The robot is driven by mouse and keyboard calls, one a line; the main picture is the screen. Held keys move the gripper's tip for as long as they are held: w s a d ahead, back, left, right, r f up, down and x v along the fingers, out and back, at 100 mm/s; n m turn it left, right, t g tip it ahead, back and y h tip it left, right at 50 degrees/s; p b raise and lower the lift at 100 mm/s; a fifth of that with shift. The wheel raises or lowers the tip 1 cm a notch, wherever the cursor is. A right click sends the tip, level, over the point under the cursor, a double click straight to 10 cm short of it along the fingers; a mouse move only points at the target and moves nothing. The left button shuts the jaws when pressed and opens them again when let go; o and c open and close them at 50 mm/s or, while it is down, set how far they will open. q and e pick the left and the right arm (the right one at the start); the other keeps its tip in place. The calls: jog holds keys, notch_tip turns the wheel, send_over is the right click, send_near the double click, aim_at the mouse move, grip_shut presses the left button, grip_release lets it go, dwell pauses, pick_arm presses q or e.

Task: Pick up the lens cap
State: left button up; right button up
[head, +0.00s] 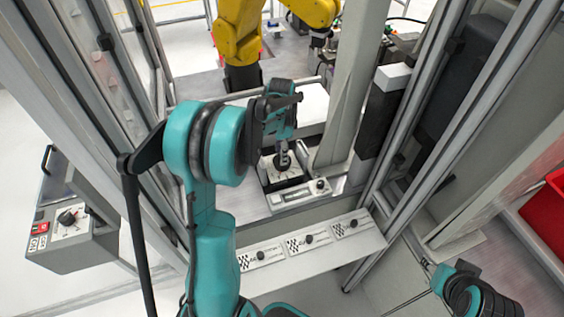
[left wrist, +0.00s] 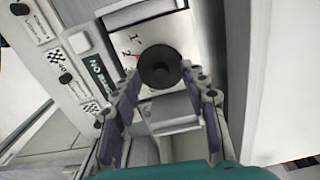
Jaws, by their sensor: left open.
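In the head view a dark round piece (head: 283,161) shows at the same place, partly hidden by my gripper. My left gripper (head: 284,148) points down just above it. In the left wrist view the open fingers (left wrist: 164,84) lie on either side of the black piece, with a gap between. I cannot tell whether they touch it.
A shelf (head: 345,246) with several black knobs and chequered labels lies in front. A grey control box (head: 70,225) stands at the left. Metal frame posts (head: 425,150) rise close on the right. A yellow robot arm (head: 238,40) stands behind. A red bin (head: 545,215) is at the far right.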

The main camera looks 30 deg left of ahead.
pick_arm(q)
jog(key=shift+w+f, duration=0.1)
jog(key=shift+f, duration=0.65)
jog(key=shift+r, duration=0.1)
grip_shut()
